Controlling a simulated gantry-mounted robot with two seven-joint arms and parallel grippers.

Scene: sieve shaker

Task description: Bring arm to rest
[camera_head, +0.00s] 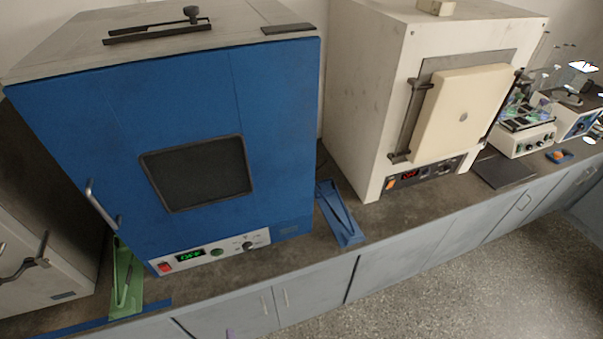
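Neither of my grippers and no part of my arms can be made out in the head view. No sieve shaker can be clearly identified. A large blue-fronted oven (90,130) stands on the bench at the left, its door shut and its green display reading OFF. A white furnace (360,100) stands right of it, with a shut cream door (462,112) and a lit red display.
A green holder (124,280) stands left of the oven and a blue holder (340,215) between oven and furnace. A dark flat plate (503,170) lies right of the furnace, near a shaker-like device with flasks (524,138). The floor (480,280) before the grey cabinets is clear.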

